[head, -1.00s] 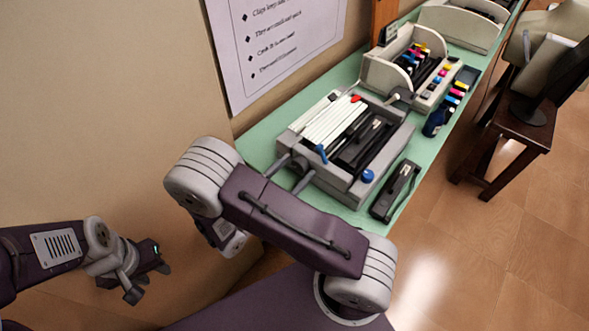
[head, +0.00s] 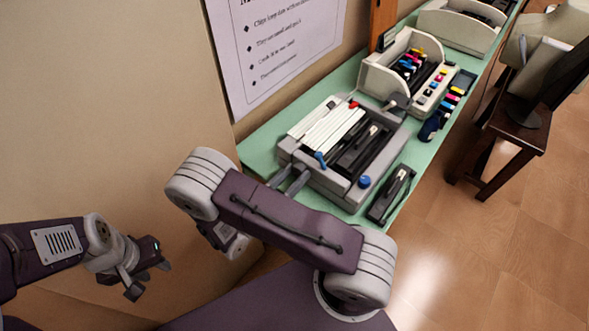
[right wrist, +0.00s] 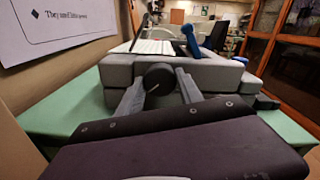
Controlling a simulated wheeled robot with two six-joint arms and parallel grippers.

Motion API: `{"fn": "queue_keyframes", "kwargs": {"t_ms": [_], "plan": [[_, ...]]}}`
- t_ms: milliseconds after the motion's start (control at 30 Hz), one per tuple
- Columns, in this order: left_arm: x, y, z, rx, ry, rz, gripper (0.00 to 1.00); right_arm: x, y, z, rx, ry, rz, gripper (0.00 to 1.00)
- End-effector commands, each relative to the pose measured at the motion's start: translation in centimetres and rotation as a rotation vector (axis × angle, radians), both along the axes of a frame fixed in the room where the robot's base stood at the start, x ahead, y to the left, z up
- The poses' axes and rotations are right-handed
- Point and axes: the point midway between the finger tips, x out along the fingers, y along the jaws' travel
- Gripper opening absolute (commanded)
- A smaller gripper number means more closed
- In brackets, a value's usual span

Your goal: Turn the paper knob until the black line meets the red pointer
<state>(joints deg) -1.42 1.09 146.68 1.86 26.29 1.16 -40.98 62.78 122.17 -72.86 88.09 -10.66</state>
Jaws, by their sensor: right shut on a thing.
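The grey machine (head: 349,195) stands on a green bench, with white bars, a dark channel and a small red part (head: 353,104) on top. In the right wrist view a dark round knob (right wrist: 158,79) sticks out of the machine's near side, with a thin pale mark on its face. My right gripper (right wrist: 158,92) is shut on this knob, one finger on each side; in the head view its fingers (head: 289,180) reach the machine's side. I cannot make out a black line or a pointer at the knob. My left gripper (head: 147,278) is open and empty, low at the left.
A blue lever (head: 320,159) and a blue button (head: 365,181) sit on the machine. A black stapler-like device (head: 391,195) lies to its right on the green bench top (head: 258,150). A cream machine with coloured parts (head: 402,66) stands behind. A wall poster (head: 280,50) hangs left.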

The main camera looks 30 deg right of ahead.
Motion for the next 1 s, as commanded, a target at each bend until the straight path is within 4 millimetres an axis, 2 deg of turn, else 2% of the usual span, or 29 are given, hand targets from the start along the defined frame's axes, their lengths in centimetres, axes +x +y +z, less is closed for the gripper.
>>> {"fn": "queue_keyframes", "kwargs": {"t_ms": [33,400,1000], "plan": [[0.0,0.0,1.1,0.0,0.0,0.0,0.36,0.0,0.0,0.5,-0.017,0.042,0.0,0.02],[0.0,0.0,4.0,0.0,0.0,0.0,0.36,0.1,0.0,0.4,-0.152,0.366,0.001,0.02],[0.0,0.0,6.6,0.0,0.0,0.0,0.36,0.2,0.1,0.1,-0.366,0.885,0.002,0.02]]}}
